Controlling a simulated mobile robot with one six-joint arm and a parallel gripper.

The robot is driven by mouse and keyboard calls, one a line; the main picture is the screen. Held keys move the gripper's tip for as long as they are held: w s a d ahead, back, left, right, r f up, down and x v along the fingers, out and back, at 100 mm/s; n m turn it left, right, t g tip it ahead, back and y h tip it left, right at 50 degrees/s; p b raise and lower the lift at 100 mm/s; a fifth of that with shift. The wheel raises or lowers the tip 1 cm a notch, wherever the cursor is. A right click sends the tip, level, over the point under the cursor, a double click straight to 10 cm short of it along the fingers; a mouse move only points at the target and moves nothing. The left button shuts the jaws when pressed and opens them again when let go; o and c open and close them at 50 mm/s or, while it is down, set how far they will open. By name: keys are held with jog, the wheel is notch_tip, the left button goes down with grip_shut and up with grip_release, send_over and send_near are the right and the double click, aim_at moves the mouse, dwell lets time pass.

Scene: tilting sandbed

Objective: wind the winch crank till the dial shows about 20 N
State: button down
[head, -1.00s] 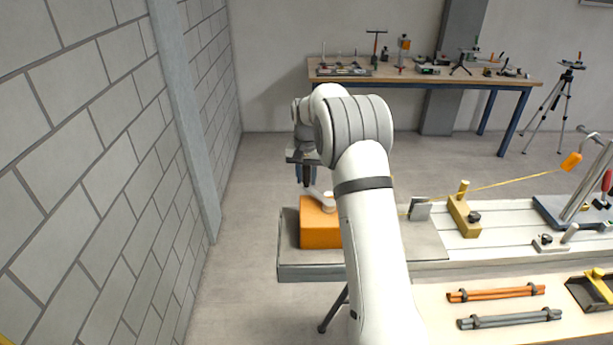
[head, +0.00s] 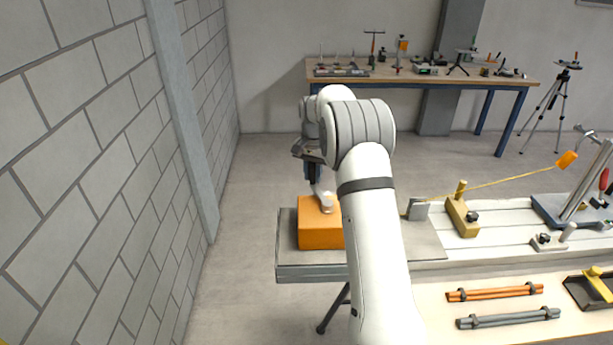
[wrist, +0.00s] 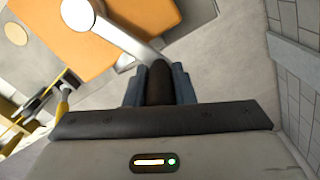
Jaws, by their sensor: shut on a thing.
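The orange winch box (head: 318,232) stands on the left end of the bench, partly hidden behind my arm. Its pale crank arm (wrist: 125,35) runs from a white hub (wrist: 77,14) to a dark handle (wrist: 160,88) in the wrist view. My gripper (head: 312,178) is above the box in the head view. Its blue fingers (wrist: 160,85) are shut on the dark handle, one on each side. A yellow cord (head: 500,181) slopes up to the right to an orange piece (head: 567,160). No readable dial shows.
A yellow block (head: 462,215) and a grey plate (head: 417,210) stand on the bench right of my arm. Orange rods (head: 495,292) and grey rods (head: 508,318) lie on the front shelf. A block wall (head: 90,170) rises to the left, with open floor between.

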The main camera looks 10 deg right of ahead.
jog(key=shift+w+d, duration=0.1)
jog(key=shift+d, duration=0.6)
jog(key=c, duration=1.2)
grip_release()
jog(key=shift+c, duration=0.2)
jog(key=shift+r, duration=0.1)
notch_tip(320, 180, up, 8)
jog(key=b, duration=0.1)
